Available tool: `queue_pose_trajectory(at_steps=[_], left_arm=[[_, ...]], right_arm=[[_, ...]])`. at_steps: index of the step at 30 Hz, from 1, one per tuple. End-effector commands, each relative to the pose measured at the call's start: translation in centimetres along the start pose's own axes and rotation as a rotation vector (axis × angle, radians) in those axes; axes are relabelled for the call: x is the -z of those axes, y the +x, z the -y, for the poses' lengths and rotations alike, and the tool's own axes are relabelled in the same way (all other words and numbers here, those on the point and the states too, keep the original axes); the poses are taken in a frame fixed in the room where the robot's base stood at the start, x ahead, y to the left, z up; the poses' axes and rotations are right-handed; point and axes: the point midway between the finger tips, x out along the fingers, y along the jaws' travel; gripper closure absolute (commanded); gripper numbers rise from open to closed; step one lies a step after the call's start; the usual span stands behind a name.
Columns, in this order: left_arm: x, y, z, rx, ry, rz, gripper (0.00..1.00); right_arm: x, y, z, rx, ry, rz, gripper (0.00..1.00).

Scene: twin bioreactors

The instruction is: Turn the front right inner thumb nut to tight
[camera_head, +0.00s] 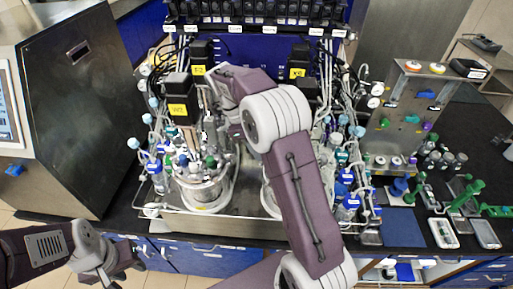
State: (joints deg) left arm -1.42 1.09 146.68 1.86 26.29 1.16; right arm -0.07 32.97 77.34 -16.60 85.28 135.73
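Two bioreactors stand side by side in a metal tray on the bench. The left vessel (203,190) has a crowded metal head plate with ports, tubes and a black motor with a yellow label (178,109). The right vessel (268,198) is largely covered by my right arm. The thumb nuts are too small to tell apart here. My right arm reaches up from the bottom, and its wrist bends left over the left vessel's right side. The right gripper's fingers are hidden among the reactor parts. My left gripper (118,271) is low at the left, before the bench, apart from everything, its fingers apart and empty.
A big steel cabinet (85,110) stands at the left. Blue-capped bottles (349,207) and tubing crowd the right vessel's side. A steel stand (412,110), a blue mat (401,228) and small trays (443,232) lie right. Labelled black modules line the back.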

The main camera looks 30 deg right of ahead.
Motion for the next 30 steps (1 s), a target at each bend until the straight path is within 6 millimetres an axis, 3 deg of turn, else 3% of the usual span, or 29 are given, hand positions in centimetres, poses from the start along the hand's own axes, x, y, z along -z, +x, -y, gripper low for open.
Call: queue_pose_trajectory(at_steps=[12,13,15,25,30], left_arm=[[0.0,0.0,0.0,0.0,0.0,0.0,0.64],[0.0,0.0,0.0,0.0,0.0,0.0,0.64],[0.0,0.0,0.0,0.0,0.0,0.0,0.64],[0.0,0.0,0.0,0.0,0.0,0.0,0.64],[0.0,0.2,0.0,0.0,0.0,0.0,0.64]], right_arm=[[0.1,0.3,-0.2,-0.012,0.007,-0.008,1.0],[0.1,0.3,-0.2,-0.012,0.007,-0.008,0.79],[0.1,0.3,-0.1,-0.011,0.007,-0.007,0.6],[0.0,0.0,-0.1,-0.006,0.006,-0.002,0.6],[0.0,-2.4,0.1,-0.003,0.007,0.001,0.6]])
